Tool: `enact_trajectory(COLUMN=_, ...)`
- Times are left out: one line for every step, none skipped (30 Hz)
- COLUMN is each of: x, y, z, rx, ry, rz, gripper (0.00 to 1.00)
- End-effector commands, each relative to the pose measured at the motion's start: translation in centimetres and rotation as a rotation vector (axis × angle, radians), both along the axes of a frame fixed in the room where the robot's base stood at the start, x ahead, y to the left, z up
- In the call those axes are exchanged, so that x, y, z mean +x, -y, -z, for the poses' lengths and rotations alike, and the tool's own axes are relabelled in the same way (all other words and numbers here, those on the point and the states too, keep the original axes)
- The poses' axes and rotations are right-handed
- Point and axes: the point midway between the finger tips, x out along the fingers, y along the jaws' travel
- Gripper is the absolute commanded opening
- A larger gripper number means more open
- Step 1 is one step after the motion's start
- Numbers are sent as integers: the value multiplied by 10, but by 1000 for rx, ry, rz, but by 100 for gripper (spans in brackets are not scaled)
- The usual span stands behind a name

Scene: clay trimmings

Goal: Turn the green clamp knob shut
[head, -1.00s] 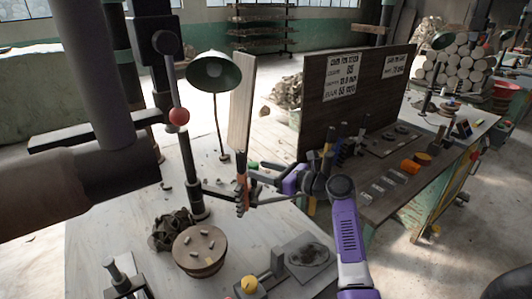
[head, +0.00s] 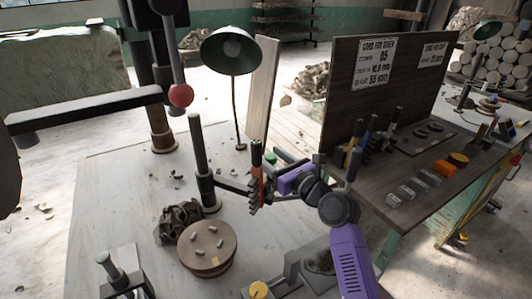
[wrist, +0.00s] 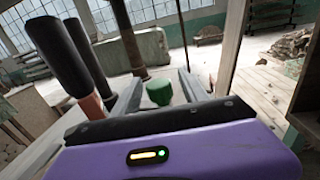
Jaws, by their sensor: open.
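The green clamp knob (wrist: 158,93) shows in the wrist view between the two grey fingers of my gripper (wrist: 160,78). The fingers are apart, one on each side of the knob; I cannot tell whether either touches it. In the head view a small bit of green, seemingly the knob (head: 271,158), shows just behind my purple gripper body. The clamp below the knob is mostly hidden.
A dark-handled orange tool (head: 257,176) stands close beside my gripper, large at left in the wrist view (wrist: 60,60). A pale upright board (head: 262,85) and a green lamp (head: 230,50) are behind. A round wooden block (head: 206,250) stands in front.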

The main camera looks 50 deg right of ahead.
Motion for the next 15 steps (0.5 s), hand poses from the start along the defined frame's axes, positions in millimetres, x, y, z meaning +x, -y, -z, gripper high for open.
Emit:
enact_trajectory(x=8, y=1, z=-1, rx=0, ry=1, rz=-1, gripper=52)
enact_trajectory(x=12, y=2, z=-1, rx=0, ry=1, rz=-1, gripper=52)
enact_trajectory(x=16, y=2, z=0, rx=1, ry=1, rz=-1, gripper=52)
enact_trajectory(x=19, y=3, z=0, rx=1, ry=1, rz=-1, gripper=52)
enact_trajectory(x=21, y=3, z=0, rx=1, ry=1, rz=-1, gripper=52)
enact_trajectory(x=24, y=4, z=0, rx=1, ry=1, rz=-1, gripper=52)
enact_trajectory(x=25, y=4, z=0, rx=0, ry=0, rz=-1, gripper=52)
enact_trajectory(x=26, y=4, z=0, rx=0, ry=0, rz=-1, gripper=52)
enact_trajectory(x=27, y=4, z=0, rx=0, ry=0, rz=-1, gripper=52)
enact_trajectory(x=28, y=4, z=0, rx=0, ry=0, rz=-1, gripper=52)
enact_trajectory(x=28, y=5, z=0, rx=0, ry=0, rz=-1, gripper=52)
enact_trajectory(x=28, y=4, z=0, rx=0, ry=-1, rz=-1, gripper=52)
enact_trajectory(x=28, y=4, z=0, rx=0, ry=-1, rz=-1, gripper=52)
enact_trajectory(x=28, y=4, z=0, rx=0, ry=-1, rz=-1, gripper=52)
enact_trajectory(x=28, y=4, z=0, rx=0, ry=-1, rz=-1, gripper=52)
